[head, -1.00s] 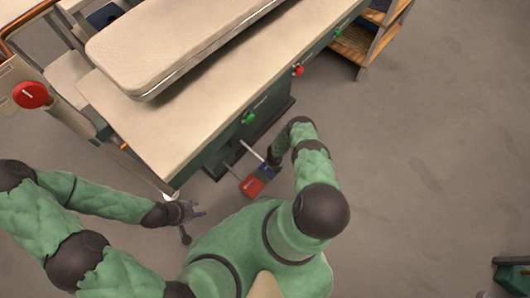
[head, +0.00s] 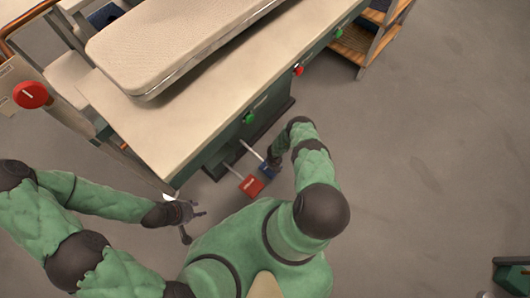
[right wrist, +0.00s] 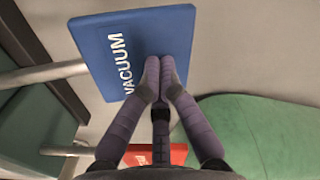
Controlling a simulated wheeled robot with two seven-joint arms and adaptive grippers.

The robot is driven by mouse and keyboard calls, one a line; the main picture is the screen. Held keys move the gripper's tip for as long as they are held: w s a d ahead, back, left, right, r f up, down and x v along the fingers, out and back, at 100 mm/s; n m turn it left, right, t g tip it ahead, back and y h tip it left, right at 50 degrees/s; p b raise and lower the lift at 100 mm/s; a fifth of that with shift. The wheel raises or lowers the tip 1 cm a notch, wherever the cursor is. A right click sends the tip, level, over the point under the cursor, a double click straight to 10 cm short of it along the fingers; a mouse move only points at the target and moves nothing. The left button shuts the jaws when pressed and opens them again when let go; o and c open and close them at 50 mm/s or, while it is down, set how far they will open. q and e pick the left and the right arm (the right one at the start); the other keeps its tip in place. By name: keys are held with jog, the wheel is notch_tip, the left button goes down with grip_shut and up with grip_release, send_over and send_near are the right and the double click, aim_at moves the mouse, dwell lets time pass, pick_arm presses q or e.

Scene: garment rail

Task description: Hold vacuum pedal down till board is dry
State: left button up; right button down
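The blue pedal marked VACUUM (right wrist: 125,48) fills the upper middle of the right wrist view. In the head view (head: 268,171) it is small and partly hidden by my right arm. My right gripper (right wrist: 160,68) has its fingertips together, with nothing between them, over the lower right part of the pedal. I cannot tell whether they touch it or how far it is pressed. The pale padded board (head: 180,42) lies on the table; whether it is damp does not show. My left gripper (head: 190,215) is open and empty, low beside the table's near corner.
A red pedal (head: 251,187) is beside the blue one and also shows in the right wrist view (right wrist: 178,153). Green (head: 249,118) and red (head: 298,70) knobs are on the table's side.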

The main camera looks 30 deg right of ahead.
pick_arm(q)
notch_tip(320, 180, up, 9)
jog(key=p, duration=0.8)
jog(key=shift+f, duration=0.15)
pick_arm(e)
notch_tip(320, 180, up, 10)
jog(key=shift+f, duration=0.1)
